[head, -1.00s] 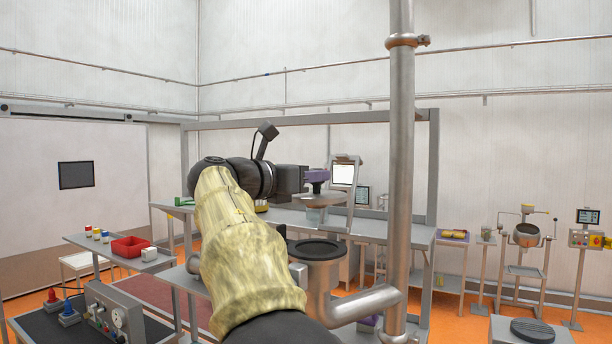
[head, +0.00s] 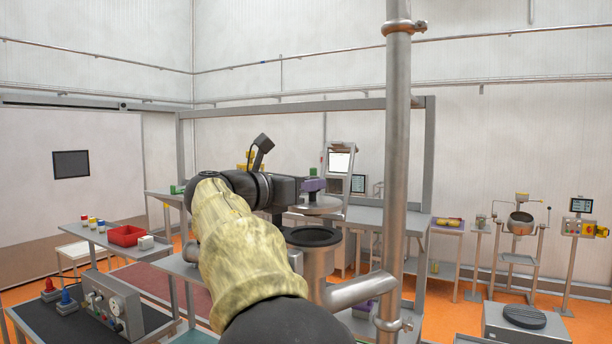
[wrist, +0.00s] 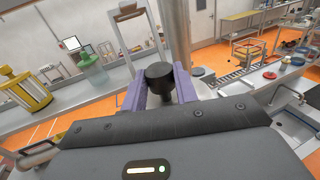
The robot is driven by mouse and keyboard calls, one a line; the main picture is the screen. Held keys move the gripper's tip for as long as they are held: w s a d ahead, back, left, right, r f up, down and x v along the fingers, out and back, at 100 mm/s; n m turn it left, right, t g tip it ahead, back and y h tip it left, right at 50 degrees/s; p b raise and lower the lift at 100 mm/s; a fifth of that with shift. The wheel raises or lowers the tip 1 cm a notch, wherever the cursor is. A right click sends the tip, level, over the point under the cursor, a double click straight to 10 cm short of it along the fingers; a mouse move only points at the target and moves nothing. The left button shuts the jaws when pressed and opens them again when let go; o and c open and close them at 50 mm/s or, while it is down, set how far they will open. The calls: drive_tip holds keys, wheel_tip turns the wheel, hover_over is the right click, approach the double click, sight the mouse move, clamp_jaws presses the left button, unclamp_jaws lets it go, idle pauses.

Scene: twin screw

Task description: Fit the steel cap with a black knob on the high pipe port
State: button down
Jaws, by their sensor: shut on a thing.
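The steel cap (head: 322,206) is a wide, flat disc hanging from my gripper (head: 313,185) in the head view. Its black knob (wrist: 160,72) sits between the two purple fingers in the wrist view, and my gripper is shut on it. The high pipe port (head: 313,238) is a steel pipe end with a black ring round its top, facing up. In the head view the cap appears just above the port, with a small gap between them. The cap looks about level. How well it lines up in depth I cannot tell.
A thick vertical steel pipe (head: 395,180) stands just right of the port, joined to it by a bent pipe (head: 360,290). A steel bench (head: 375,217) with a screen lies behind. A side table (head: 100,238) with a red bin (head: 125,236) is at left.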

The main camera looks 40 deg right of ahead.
drive_tip(key=shift+f+b, duration=1.8)
drive_tip(key=shift+f, duration=0.75)
drive_tip(key=shift+f, duration=0.3)
drive_tip(key=c, duration=1)
unclamp_jaws()
drive_tip(key=shift+s, duration=0.1)
drive_tip(key=shift+a, duration=0.1)
drive_tip(key=a+b, duration=0.2)
drive_tip(key=a, duration=0.3)
drive_tip(key=s+a+b, duration=0.1)
drive_tip(key=a+b, duration=0.1)
drive_tip(key=a, duration=0.4)
drive_tip(key=a+b, duration=0.2)
drive_tip(key=a, duration=0.4)
drive_tip(key=shift+s+a, duration=0.15)
